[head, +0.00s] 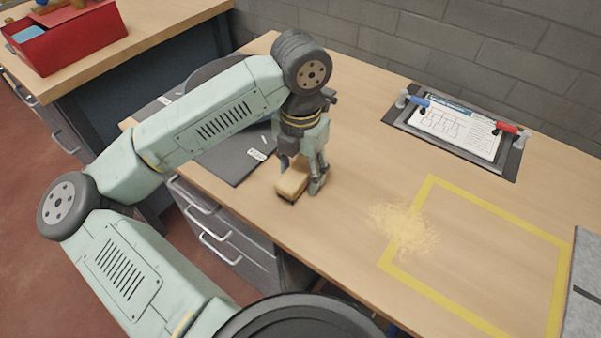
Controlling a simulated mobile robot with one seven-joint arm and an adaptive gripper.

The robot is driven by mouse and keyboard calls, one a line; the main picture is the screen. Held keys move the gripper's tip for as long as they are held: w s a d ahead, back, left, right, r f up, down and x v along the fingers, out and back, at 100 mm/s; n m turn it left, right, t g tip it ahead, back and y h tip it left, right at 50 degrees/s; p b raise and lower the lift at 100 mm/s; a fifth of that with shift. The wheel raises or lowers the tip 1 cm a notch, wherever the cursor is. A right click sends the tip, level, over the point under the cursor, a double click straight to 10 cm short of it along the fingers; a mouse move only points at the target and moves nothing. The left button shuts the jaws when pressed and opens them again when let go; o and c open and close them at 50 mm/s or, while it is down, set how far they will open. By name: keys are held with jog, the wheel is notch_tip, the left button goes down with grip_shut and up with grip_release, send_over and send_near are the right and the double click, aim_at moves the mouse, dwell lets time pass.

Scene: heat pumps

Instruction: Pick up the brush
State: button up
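The brush (291,184) has a light wooden body with a dark lower edge. It is at the front left part of the wooden workbench, beside a dark mat. My gripper (301,180) is pointed down right at the brush, with a finger on its right side. The other finger is mostly hidden behind the gripper body and the brush. I cannot tell whether the fingers are closed on the brush or whether it touches the bench.
A pile of pale shavings (404,228) lies across the left edge of a yellow taped square (431,181). A clipboard (457,130) with a diagram, held by blue and red clamps, lies at the back. A red bin (75,40) stands on another bench. Bare bench lies right of my gripper.

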aim_at(300, 168)
jog(key=c, duration=1)
jog(key=shift+o, duration=0.2)
jog(key=shift+r, duration=0.1)
jog(key=shift+r+b, duration=0.4)
jog(key=shift+r, duration=0.15)
notch_tip(300, 168, up, 2)
jog(key=shift+r+b, duration=0.1)
jog(key=shift+b, duration=0.4)
jog(key=s+d+b, duration=0.1)
jog(key=s+d, duration=0.2)
jog(key=s, duration=0.1)
jog(key=s+d+r+b, duration=0.1)
jog(key=s+d, duration=0.3)
jog(key=s+d+b, duration=0.1)
jog(key=s+d, duration=0.2)
jog(key=s, duration=0.1)
jog(key=shift+s+d+r+b, duration=0.1)
jog(key=shift+d+r+b, duration=0.15)
jog(key=shift+b, duration=0.15)
jog(key=o, duration=0.6)
jog(key=c, duration=0.3)
jog(key=shift+c, duration=0.5)
